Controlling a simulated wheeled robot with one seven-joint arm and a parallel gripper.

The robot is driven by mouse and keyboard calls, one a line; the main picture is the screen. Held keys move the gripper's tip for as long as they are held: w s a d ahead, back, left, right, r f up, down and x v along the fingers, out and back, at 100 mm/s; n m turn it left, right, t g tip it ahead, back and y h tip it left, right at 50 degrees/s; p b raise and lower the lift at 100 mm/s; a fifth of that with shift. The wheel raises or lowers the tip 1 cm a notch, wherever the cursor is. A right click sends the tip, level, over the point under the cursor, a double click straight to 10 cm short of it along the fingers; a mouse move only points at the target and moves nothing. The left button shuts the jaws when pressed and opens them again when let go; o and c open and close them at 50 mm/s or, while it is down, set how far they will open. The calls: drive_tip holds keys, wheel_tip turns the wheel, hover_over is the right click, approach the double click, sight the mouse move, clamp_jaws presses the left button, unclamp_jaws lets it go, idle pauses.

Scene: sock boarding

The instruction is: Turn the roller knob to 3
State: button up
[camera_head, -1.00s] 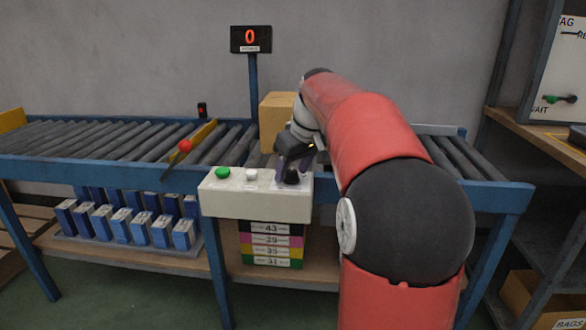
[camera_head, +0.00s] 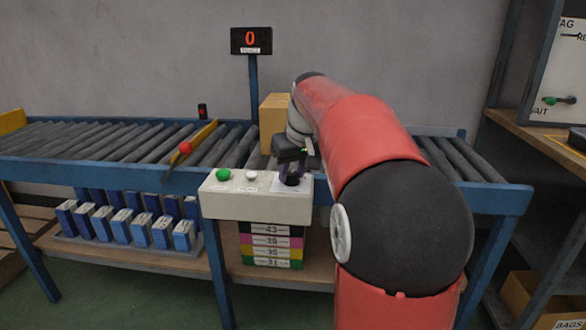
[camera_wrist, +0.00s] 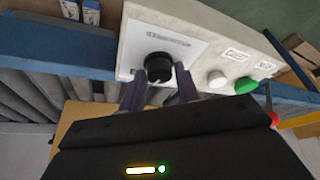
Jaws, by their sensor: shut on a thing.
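The roller knob (camera_wrist: 158,66) is a round black knob on a white label on the pale control box (camera_head: 257,205). In the wrist view a light pointer line shows on it between the fingers. My gripper (camera_wrist: 159,82) is shut on the knob, one finger on each side. In the head view my gripper (camera_head: 291,168) stands over the right end of the box, and the knob (camera_head: 292,180) shows just under it. The scale marks on the label are too small to read.
A green button (camera_head: 223,174) and a white button (camera_head: 252,175) sit left of the knob. A cardboard box (camera_head: 274,115) stands on the roller conveyor behind. A red-knobbed lever (camera_head: 186,148) is further left.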

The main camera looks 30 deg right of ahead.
drive_tip(key=m+h+p, duration=0.1)
drive_tip(key=m, duration=0.2)
drive_tip(key=shift+a+r, duration=0.1)
drive_tip(key=shift+a, duration=0.05)
drive_tip(key=shift+m+g+h+p, duration=0.4)
drive_tip(key=shift+m+h, duration=0.4)
drive_tip(key=shift+m, duration=1)
drive_tip(key=o, duration=1)
drive_tip(key=v, duration=0.7)
drive_tip(key=shift+s+a+r+p, duration=0.15)
drive_tip(key=shift+r+p, duration=0.15)
drive_tip(key=shift+p, duration=0.1)
